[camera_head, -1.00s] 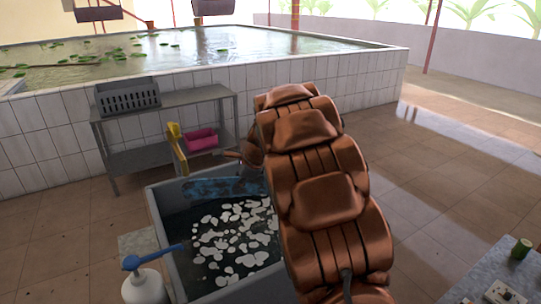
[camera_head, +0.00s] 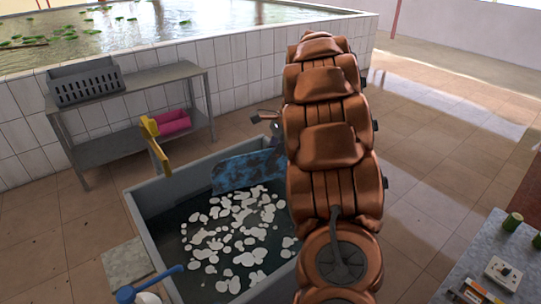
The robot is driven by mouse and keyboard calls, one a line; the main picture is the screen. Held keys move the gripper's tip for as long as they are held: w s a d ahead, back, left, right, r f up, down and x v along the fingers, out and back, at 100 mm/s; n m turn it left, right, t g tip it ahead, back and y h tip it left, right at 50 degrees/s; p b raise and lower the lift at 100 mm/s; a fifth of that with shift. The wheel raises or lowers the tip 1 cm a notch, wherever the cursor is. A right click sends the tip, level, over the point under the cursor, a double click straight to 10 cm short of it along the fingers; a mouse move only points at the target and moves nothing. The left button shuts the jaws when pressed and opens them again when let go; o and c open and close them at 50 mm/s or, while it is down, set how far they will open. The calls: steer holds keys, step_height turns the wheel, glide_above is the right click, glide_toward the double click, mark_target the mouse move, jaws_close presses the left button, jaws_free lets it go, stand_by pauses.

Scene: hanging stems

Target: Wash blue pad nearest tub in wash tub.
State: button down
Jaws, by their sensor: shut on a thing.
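The wash tub (camera_head: 160,243) is a grey rectangular basin of dark water with white foam patches, left of my arm. A blue pad (camera_head: 240,173) with dark blotches is tilted at the tub's far side, its lower edge at the foam. My gripper (camera_head: 275,128) is over the far right of the tub, partly hidden behind my brown arm. It is shut on the pad's upper right end; the fingertips are hard to make out. My arm hides the tub's right side.
A table (camera_head: 455,262) with small items is at right.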

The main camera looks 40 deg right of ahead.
mark_target(274, 177)
steer(key=shift+f+b, duration=3.35)
steer(key=shift+f, duration=1.6)
step_height(274, 177, down, 19)
steer(key=b, duration=0.3)
steer(key=shift+r, duration=0.1)
